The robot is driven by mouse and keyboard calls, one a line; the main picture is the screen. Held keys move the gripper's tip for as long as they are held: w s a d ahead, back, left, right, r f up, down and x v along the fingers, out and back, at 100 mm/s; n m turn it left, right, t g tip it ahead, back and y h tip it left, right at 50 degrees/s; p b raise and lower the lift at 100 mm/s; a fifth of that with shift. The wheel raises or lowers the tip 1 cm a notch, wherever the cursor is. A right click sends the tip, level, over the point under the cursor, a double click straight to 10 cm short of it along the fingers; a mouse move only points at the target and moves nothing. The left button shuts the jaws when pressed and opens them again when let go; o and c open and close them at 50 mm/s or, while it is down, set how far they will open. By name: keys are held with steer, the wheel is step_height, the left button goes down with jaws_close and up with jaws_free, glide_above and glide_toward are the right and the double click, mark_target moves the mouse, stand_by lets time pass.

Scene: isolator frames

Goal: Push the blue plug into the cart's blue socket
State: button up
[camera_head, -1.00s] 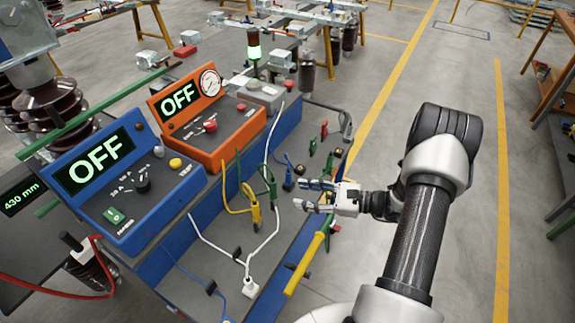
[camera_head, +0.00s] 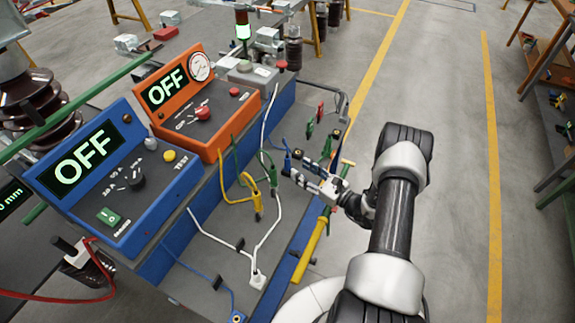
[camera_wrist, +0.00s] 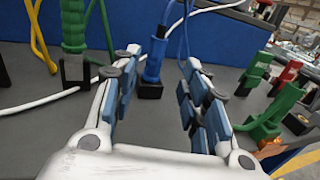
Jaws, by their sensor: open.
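The blue plug (camera_wrist: 153,65) stands upright in a black holder (camera_wrist: 150,91) on the cart's grey top. It also shows in the head view (camera_head: 287,159), small and close to my fingertips. My gripper (camera_wrist: 163,62) is open, with one blue-padded finger on each side of the plug in the wrist view; I cannot tell whether they touch it. In the head view my gripper (camera_head: 292,165) reaches in from the right, low over the cart. A blue square socket (camera_head: 237,317) with a blue cable sits at the cart's front, at the bottom edge of the picture.
Green plugs (camera_wrist: 74,28) (camera_wrist: 276,112) and a red one (camera_wrist: 285,78) stand around the blue plug. A white cable (camera_wrist: 40,101) crosses the top. A yellow-handled tool (camera_head: 310,250) lies along the right edge. Blue (camera_head: 115,180) and orange (camera_head: 195,105) consoles reading OFF stand left.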

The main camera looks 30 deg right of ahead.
mark_target(287, 163)
steer(key=shift+a+b+x, duration=0.15)
steer(key=shift+b+x, duration=0.2)
steer(key=shift+x, duration=1.4)
steer(key=shift+a+b+x, duration=0.1)
steer(key=shift+b+x, duration=0.25)
steer(key=shift+x, duration=1.45)
steer(key=shift+s, duration=0.15)
steer(key=shift+c, duration=0.2)
steer(key=shift+f, duration=0.1)
jaws_close()
